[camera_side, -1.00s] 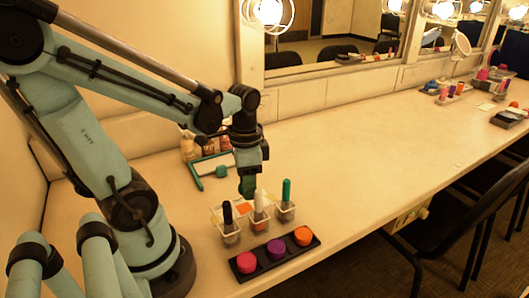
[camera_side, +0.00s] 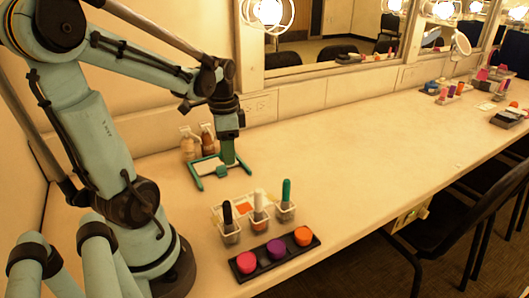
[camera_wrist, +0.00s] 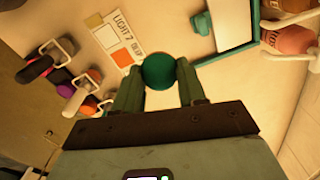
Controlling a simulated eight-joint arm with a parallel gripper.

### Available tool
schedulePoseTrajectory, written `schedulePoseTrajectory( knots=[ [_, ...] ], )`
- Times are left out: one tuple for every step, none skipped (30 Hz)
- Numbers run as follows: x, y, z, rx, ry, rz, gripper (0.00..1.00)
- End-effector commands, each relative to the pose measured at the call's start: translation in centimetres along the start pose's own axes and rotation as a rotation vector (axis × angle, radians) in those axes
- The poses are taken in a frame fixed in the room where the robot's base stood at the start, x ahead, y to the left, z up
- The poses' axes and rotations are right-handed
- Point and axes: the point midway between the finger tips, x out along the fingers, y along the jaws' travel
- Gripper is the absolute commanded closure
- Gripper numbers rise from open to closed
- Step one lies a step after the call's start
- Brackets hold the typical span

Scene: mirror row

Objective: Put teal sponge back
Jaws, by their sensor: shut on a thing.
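My gripper (camera_side: 228,154) is shut on the teal sponge (camera_wrist: 159,71), which shows as a dark teal round shape between the two fingers in the wrist view. In the side view the fingers point down beside the teal-framed mirror (camera_side: 193,173), which lies near the back of the counter. The sponge is hard to tell from the fingers there, and I cannot tell its height above the counter. A black tray (camera_side: 291,256) at the front holds a pink round piece (camera_side: 245,262), a purple one (camera_side: 276,249) and an orange one (camera_side: 303,236).
Clear cups hold a black-topped brush (camera_side: 227,213), a white one (camera_side: 259,202) and a teal one (camera_side: 286,192). A printed card (camera_wrist: 115,40) lies by them. Bottles (camera_side: 207,139) stand behind the mirror.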

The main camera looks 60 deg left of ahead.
Motion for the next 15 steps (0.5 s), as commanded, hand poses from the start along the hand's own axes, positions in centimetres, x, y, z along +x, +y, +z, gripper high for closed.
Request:
schedulePoseTrajectory(
  knots=[
    [-0.1,-0.5,0.3,-0.005,0.0,0.0,0.93],
    [-0.1,-0.7,0.4,-0.006,0.0,0.0,0.93],
    [0.0,-0.9,0.5,-0.004,0.0,0.0,0.93],
    [0.2,-1.0,0.5,-0.004,0.0,0.0,0.93],
    [0.5,-1.0,0.5,-0.003,0.0,0.0,0.93],
    [0.9,-1.1,0.5,-0.003,0.0,0.0,0.93],
    [1.3,-1.1,0.5,-0.003,0.0,0.0,0.93],
    [1.8,-1.0,0.5,-0.002,0.0,0.0,0.93],
    [2.4,-1.0,0.6,-0.002,0.0,0.0,0.93],
    [2.9,-1.0,0.5,-0.002,0.0,0.0,0.93],
    [3.3,-1.0,0.5,-0.002,0.0,0.0,0.93],
    [3.9,-1.0,0.5,-0.002,0.0,0.0,0.93],
    [4.2,-1.0,0.5,-0.003,0.0,0.0,0.93],
    [4.6,-1.0,0.5,-0.003,0.0,0.0,0.93],
    [5.0,-1.0,0.5,-0.003,0.0,0.0,0.93]
  ],
)
